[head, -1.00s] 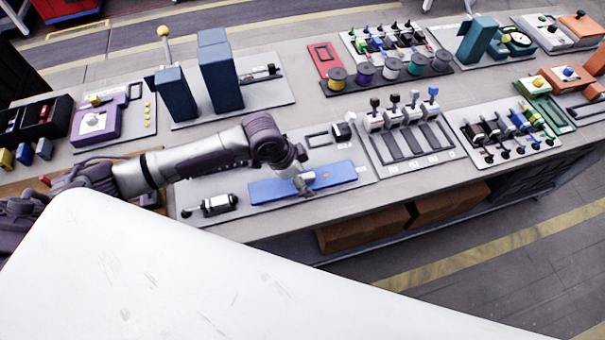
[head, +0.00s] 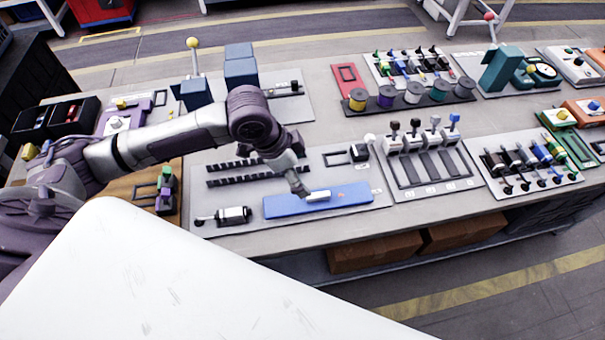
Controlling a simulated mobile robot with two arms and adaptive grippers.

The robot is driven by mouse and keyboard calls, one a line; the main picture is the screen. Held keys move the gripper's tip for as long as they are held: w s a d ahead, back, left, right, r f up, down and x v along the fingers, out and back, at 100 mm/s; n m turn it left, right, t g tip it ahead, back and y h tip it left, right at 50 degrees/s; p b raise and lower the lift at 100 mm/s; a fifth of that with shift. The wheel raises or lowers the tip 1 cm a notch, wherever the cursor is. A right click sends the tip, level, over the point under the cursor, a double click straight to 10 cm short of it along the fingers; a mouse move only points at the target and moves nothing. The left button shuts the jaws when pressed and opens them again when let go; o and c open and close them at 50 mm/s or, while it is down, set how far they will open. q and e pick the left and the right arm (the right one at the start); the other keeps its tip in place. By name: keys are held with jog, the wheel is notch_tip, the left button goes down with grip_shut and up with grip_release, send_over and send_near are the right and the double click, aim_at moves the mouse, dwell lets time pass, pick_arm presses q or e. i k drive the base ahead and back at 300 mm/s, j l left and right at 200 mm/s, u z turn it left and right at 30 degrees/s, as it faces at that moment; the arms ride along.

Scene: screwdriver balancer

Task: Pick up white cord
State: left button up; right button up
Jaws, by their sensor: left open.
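A small white piece (head: 318,196), which looks like the white cord, lies on the blue pad (head: 350,197) at the front of the bench. My left gripper (head: 302,194) points down just at the left end of the white piece. It is open; its fingers are small and partly hidden, and I cannot tell whether they touch the piece. My right gripper is not in view.
A black-and-white cylindrical tool (head: 233,215) lies left of the pad. A black slotted rack (head: 250,170) is behind it. A board with several levers (head: 425,165) stands to the right. Coloured spools (head: 414,92) sit farther back.

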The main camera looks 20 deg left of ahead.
aim_at(236, 214)
jog(key=u, duration=1.45)
